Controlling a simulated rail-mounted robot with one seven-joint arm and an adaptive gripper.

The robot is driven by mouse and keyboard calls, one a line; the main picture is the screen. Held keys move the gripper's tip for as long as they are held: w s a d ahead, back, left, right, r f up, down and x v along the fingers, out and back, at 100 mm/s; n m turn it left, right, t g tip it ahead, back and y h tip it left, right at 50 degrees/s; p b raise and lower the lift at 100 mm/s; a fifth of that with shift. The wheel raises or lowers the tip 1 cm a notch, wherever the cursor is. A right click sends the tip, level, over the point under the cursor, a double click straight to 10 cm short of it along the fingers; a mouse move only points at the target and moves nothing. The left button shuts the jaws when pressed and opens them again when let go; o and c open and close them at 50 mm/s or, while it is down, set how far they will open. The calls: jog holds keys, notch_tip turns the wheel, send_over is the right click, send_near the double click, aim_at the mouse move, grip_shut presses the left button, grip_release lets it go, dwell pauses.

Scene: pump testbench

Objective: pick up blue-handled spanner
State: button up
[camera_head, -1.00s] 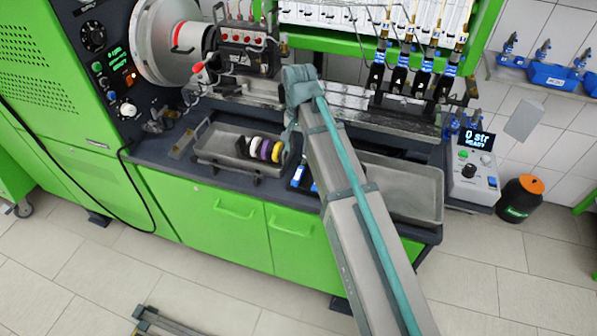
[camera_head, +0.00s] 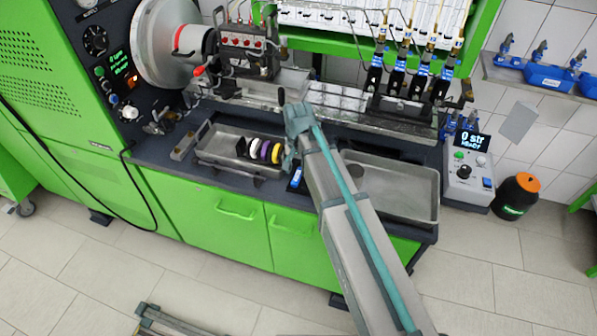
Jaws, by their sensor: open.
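A small blue piece with a pale part (camera_head: 295,181), which looks like the blue-handled spanner, lies on the dark bench top just right of the left metal tray. My arm covers much of the area beside it, so its full shape is hidden. My gripper (camera_head: 289,160) points down just above the blue piece, near the tray's right end. It is open; its fingers are small and partly hidden in this view. I cannot tell whether they touch anything.
The left tray (camera_head: 218,163) holds a row of dark, white, purple and yellow rings (camera_head: 265,150). Injectors (camera_head: 410,75) stand behind on the rail. A control box (camera_head: 470,175) stands at the bench's right end.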

jog(key=shift+f, duration=0.45)
grip_shut()
